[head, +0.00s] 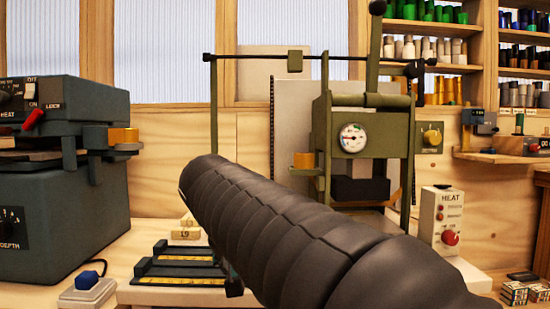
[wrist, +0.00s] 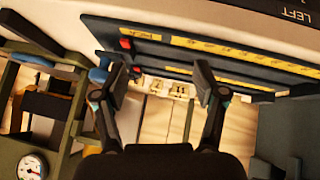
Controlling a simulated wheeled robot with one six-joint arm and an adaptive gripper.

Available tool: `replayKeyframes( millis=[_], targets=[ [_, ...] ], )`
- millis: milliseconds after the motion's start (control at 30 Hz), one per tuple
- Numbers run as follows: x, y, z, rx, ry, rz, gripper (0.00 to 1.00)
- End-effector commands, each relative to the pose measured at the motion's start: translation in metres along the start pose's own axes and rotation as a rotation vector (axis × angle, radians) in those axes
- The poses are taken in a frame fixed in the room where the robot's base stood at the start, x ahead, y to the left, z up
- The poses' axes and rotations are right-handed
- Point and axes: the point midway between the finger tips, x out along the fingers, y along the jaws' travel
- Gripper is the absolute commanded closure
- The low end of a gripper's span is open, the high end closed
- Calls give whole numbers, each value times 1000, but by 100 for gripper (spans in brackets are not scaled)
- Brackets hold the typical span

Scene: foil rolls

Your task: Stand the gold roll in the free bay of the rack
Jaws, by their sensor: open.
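Two short gold-coloured rolls show in the head view. One roll (head: 123,136) sits on a bracket at the right side of the left machine; the other roll (head: 304,160) sits on a bracket at the left of the green press. I cannot tell which one the task means. Shelves (head: 473,73) with rows of green, white, blue and gold rolls stand at the upper right; no free bay can be made out. My gripper (wrist: 165,70) is open and empty in the wrist view, its fingers spread above the bench. In the head view my arm hides it.
The green press with a dial (head: 352,138) stands mid-bench. A dark machine (head: 55,190) fills the left. Black guides with yellow scales (head: 180,275) lie in front. A white HEAT box (head: 441,215) and small boxes (head: 522,293) are at right, below a small wooden ledge (head: 500,157).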

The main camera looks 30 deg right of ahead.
Motion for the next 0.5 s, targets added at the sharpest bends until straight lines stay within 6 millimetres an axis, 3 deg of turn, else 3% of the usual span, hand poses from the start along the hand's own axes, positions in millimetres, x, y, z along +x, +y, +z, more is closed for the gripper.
replayKeyframes(
  millis=[33, 200, 400, 500],
  targets=[
    [-5, 8, -32, 43, 18, 50, 29],
    [-22, 39, -124, 227, 108, 230, 29],
    [-40, 73, -209, 468, 240, 423, 29],
    [-48, 86, -236, 572, 302, 495, 29]
  ],
)
